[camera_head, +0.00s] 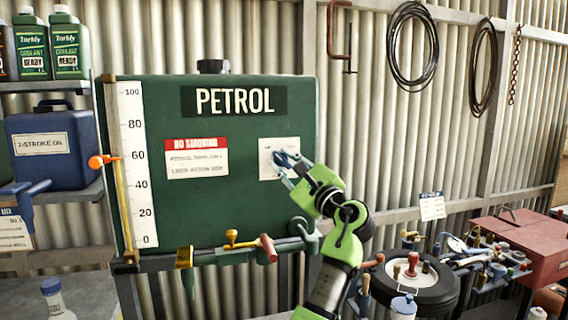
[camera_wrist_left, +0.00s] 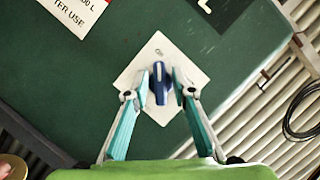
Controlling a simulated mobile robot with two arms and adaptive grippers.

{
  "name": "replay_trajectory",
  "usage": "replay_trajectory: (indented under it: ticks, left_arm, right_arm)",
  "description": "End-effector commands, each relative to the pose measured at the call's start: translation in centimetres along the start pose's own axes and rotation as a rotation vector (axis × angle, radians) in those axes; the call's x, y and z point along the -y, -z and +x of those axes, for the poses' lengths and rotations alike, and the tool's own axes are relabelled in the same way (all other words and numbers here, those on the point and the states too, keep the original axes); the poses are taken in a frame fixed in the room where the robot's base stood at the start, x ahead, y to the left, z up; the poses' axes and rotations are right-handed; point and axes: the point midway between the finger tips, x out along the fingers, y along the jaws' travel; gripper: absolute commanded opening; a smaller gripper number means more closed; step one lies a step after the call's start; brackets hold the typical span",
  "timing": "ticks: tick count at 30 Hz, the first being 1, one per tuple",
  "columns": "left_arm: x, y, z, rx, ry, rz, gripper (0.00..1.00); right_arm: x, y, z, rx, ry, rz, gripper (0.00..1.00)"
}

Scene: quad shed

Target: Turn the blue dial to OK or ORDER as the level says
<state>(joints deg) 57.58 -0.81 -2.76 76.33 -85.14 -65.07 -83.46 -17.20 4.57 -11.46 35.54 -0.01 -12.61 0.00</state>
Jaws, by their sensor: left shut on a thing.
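The blue dial (camera_wrist_left: 160,84) sits on a white plate (camera_head: 267,172) on the green petrol tank (camera_head: 230,115). My left gripper (camera_head: 286,164) is shut on the dial, one finger on each side, in both views. In the left wrist view the dial's grip stands nearly upright in the picture, its white mark at the top end. A small label, too small to read surely, lies just above that end. Any other label is hidden. The level scale (camera_head: 136,190) on the tank's left has an orange marker (camera_head: 100,161) a little below 60. My right gripper is not in view.
A NO SMOKING notice (camera_head: 196,157) is left of the dial plate. Taps (camera_head: 265,248) stick out along the tank's lower edge. A tyre (camera_head: 415,288) bearing small items and a red toolbox (camera_head: 525,245) stand at right. A blue oil can (camera_head: 52,148) is at left.

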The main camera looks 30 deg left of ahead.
Motion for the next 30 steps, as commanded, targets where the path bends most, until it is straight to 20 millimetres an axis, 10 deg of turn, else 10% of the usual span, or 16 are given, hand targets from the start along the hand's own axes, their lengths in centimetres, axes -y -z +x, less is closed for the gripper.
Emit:
replay_trajectory:
  ticks: [1, 2, 14, 30]
  left_arm:
    - [-0.1, 0.2, -0.1, -0.003, -0.002, 0.0, 0.02]
    - [-0.1, 0.2, -0.1, -0.003, -0.002, 0.0, 0.28]
    - [0.0, 0.1, -1.0, -0.002, 0.001, 0.0, 0.28]
    - [-0.1, 0.2, -10.9, -0.004, -0.001, 0.002, 0.28]
  right_arm:
    - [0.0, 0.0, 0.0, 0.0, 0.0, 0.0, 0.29]
    - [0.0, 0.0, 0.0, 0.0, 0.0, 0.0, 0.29]
    - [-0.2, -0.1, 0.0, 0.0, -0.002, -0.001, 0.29]
    - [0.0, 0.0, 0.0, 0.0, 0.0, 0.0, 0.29]
